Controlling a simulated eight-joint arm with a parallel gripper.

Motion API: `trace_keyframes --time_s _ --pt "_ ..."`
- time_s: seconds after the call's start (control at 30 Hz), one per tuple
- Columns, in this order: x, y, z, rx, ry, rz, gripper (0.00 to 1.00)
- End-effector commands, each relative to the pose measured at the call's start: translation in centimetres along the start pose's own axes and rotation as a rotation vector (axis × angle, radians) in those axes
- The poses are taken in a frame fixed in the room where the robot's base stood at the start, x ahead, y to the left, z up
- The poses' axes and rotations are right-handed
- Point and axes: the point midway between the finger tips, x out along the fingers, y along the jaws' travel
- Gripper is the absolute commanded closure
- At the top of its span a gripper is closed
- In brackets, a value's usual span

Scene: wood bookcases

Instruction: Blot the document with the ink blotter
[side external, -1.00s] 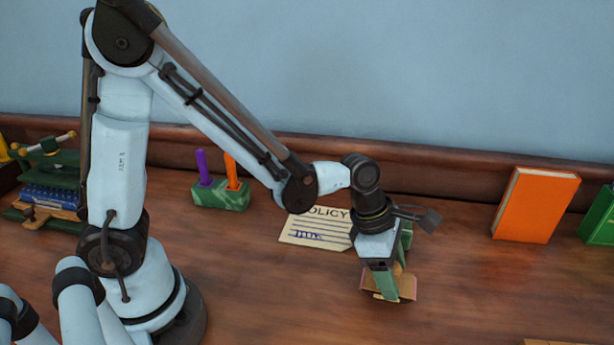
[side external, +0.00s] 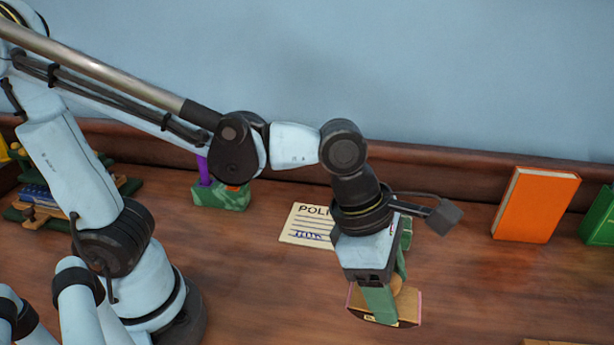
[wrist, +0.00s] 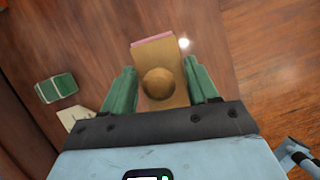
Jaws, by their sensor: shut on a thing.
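The ink blotter (side external: 408,306) is a tan wooden block with a round knob and a pink edge. My gripper (side external: 385,290) is shut on it in the side view. In the wrist view the blotter (wrist: 153,62) and its knob sit between the green fingers of my gripper (wrist: 162,88). Whether the blotter touches the desk is hard to tell. The document (side external: 306,226), a cream sheet with a "POLICY" heading and blue ink writing, lies flat behind and left of the gripper. My wrist hides its right part. Its corner shows in the wrist view (wrist: 74,117).
A green pen stand (side external: 221,198) with a purple pen stands left of the document. An orange book (side external: 536,205) and a green book (side external: 601,217) stand at the right. A green press (side external: 100,180) with blue books is at the far left.

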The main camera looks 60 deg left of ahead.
Motion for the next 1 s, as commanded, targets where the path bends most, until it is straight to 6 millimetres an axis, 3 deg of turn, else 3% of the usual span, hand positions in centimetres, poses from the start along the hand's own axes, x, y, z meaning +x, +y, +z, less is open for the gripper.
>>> trace_keyframes --time_s 0.27,0.6,0.8,1.0 --pt "-0.4 6.9 -3.7 -0.029 0.024 0.017 0.89" --pt "-1.9 14.8 -11.1 -0.047 0.023 0.024 0.89" --pt "-3.0 17.7 -15.5 -0.05 0.005 0.032 0.89" --pt "-3.8 19.0 -18.2 -0.044 -0.01 0.039 0.89"
